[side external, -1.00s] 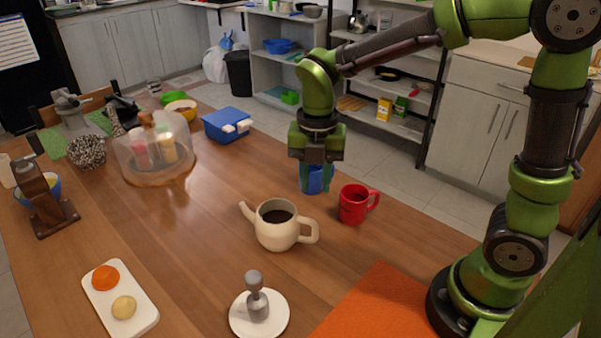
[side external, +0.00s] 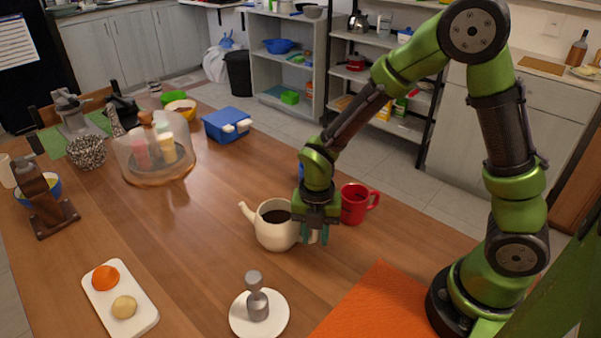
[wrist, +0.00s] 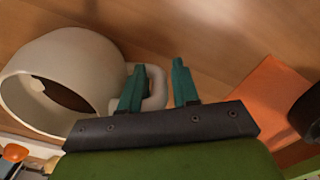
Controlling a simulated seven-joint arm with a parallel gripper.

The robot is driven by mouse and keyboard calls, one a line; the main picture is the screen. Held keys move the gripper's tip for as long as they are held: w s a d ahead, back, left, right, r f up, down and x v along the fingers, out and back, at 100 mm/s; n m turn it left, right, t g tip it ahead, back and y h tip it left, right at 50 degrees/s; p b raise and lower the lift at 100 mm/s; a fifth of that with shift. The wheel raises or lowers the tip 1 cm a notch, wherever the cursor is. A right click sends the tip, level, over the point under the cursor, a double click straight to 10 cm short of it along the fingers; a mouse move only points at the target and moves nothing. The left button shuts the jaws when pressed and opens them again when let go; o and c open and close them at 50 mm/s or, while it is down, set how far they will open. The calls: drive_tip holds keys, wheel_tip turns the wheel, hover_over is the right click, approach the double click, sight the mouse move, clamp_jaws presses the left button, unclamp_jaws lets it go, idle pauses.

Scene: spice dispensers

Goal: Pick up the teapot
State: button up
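The cream teapot (side external: 274,228) stands upright on the wooden table, with its spout to the left and dark contents showing at the top. It also fills the left of the wrist view (wrist: 75,65). My gripper (side external: 316,238) is low at the teapot's handle side. In the wrist view its two teal fingers (wrist: 158,88) are apart. The teapot's handle (wrist: 157,88) shows beside and partly behind the left finger, reaching into the gap between the fingers. I cannot tell whether a finger touches it.
A red mug (side external: 354,204) stands close behind my gripper. A white saucer (side external: 247,326) with a grey utensil stands in front. An orange mat (side external: 375,310) lies at front right.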

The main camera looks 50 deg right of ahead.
drive_tip(key=shift+f, duration=0.25)
clamp_jaws()
drive_tip(key=shift+r, duration=0.1)
idle(1.2)
